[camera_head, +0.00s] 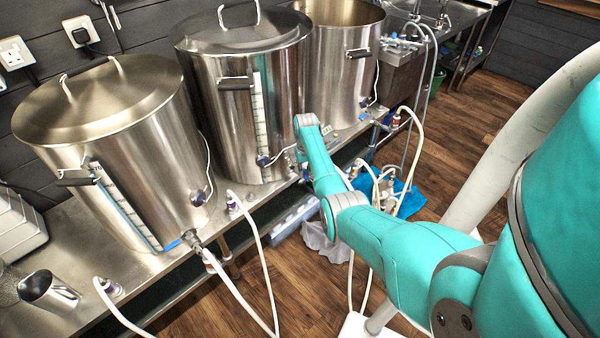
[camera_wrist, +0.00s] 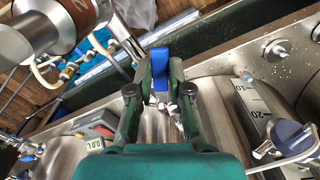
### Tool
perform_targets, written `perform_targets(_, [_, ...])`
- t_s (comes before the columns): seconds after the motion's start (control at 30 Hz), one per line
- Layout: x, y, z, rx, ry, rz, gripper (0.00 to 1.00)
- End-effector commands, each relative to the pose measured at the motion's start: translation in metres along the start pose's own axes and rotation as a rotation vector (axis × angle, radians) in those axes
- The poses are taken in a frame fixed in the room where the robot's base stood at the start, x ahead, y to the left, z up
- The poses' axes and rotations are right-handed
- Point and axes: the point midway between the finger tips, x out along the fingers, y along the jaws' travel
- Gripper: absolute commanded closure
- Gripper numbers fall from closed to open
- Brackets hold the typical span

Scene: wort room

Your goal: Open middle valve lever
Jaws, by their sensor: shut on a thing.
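The middle kettle (camera_head: 225,118) is a tall steel pot with a lid, standing on the steel bench between two others. My arm reaches to the front of its lower right side, and my gripper is hidden behind the wrist there. In the wrist view my gripper (camera_wrist: 160,68) is shut on a blue valve lever (camera_wrist: 159,58), which sits between the two dark green fingers. The valve body and its joint to the kettle are mostly hidden by the fingers, so the lever's angle is hard to tell.
The left kettle (camera_head: 110,125) has its own valve (camera_head: 192,239) with a hose. The right kettle (camera_head: 335,60) is open on top.

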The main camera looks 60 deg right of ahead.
Motion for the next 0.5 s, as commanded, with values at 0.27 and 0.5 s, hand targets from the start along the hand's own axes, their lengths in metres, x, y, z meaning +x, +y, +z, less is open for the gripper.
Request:
perform_targets(0.27, [0.000,0.016,-0.002,-0.236,0.000,-0.001,1.00])
perform_targets(0.5, [0.000,0.025,-0.004,-0.383,-0.002,-0.001,1.00])
